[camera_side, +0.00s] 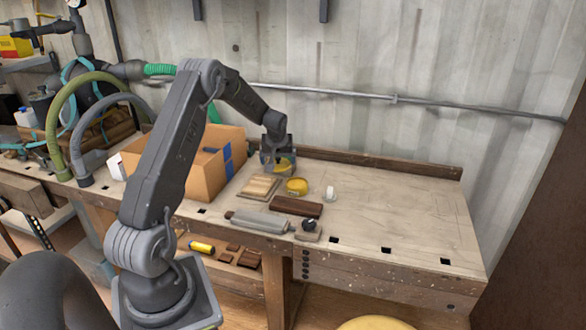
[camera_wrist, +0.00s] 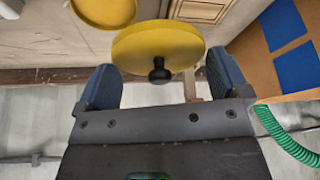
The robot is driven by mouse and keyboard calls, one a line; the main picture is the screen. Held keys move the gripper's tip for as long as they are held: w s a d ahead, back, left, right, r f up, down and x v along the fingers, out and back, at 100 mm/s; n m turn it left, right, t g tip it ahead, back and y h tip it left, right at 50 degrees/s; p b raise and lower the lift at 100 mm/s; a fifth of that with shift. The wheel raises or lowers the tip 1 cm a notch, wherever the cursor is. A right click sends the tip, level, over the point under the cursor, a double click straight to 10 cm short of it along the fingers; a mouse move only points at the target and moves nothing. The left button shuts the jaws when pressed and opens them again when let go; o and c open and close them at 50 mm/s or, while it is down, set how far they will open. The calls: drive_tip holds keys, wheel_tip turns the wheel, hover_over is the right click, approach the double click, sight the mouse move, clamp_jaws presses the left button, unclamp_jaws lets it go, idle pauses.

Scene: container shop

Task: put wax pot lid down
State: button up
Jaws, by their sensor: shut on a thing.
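The wax pot lid (camera_wrist: 158,40) is a round yellow disc with a black knob, seen in the wrist view with the knob towards the camera. My gripper (camera_wrist: 163,72) is shut on it, with one blue-grey finger at each side of its rim. In the side view my gripper (camera_side: 277,160) holds the yellow lid (camera_side: 286,164) above the bench, just behind and left of the yellow wax pot (camera_side: 296,187). The pot stands on the bench and also shows, cut off by the top edge, in the wrist view (camera_wrist: 103,10).
The bench (camera_side: 395,215) is bare on the right. A cardboard box (camera_side: 205,178) stands left.

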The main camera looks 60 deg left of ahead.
drive_tip(key=s+a+r, duration=0.2)
drive_tip(key=s+r, duration=0.1)
drive_tip(key=s, duration=0.1)
drive_tip(key=m+t+h, duration=0.2)
drive_tip(key=m, duration=0.6)
hover_over(326, 181)
drive_tip(key=s, duration=0.1)
wheel_tip(326, 181, down, 10)
drive_tip(key=shift+d+r, duration=0.1)
drive_tip(key=shift+r, duration=0.05)
drive_tip(key=shift+f, duration=2)
drive_tip(key=shift+f, duration=0.25)
